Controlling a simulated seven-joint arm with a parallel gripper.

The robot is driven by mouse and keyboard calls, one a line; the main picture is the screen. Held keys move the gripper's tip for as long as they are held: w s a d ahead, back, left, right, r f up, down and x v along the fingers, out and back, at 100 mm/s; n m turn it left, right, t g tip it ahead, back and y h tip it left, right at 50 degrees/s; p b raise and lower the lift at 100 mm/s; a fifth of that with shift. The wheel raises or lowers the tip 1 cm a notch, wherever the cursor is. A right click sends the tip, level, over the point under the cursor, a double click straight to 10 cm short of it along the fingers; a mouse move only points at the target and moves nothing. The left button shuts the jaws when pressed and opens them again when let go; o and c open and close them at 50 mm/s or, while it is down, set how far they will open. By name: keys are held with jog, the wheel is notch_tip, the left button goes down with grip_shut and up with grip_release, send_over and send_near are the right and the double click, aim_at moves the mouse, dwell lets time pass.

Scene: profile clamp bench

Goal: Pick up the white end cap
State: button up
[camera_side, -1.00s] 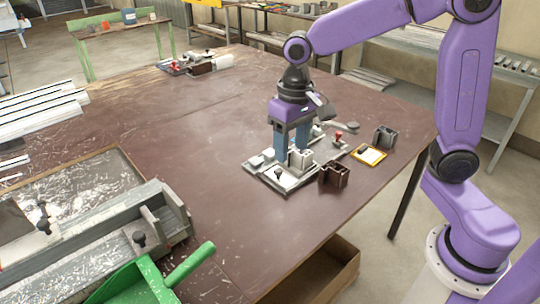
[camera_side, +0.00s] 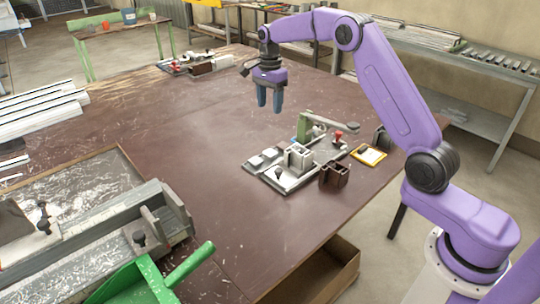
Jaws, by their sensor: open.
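My gripper (camera_side: 269,104) is open and empty, with its two blue fingers pointing down. It hangs in the air over the far middle of the table, beyond the clamp fixture (camera_side: 285,183). The fixture holds a pale grey-white block (camera_side: 298,157) standing upright, with low pale pieces (camera_side: 265,158) at its left end. A small white block (camera_side: 222,61) lies at the far edge of the table beside a brown block (camera_side: 201,68). I cannot tell which pale piece is the white end cap.
A green clamp post with a grey arm (camera_side: 328,121) and a red knob (camera_side: 338,136) rise from the fixture. A brown profile piece (camera_side: 334,175) and a yellow-framed card (camera_side: 369,155) lie to its right. The brown table (camera_side: 180,130) is clear left of the fixture.

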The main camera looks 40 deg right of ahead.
send_over(270, 152)
jog(key=f, duration=1.2)
jog(key=shift+d+f, duration=0.2)
jog(key=shift+a+f, duration=0.2)
jog(key=shift+f, duration=2.45)
jog(key=c, duration=0.8)
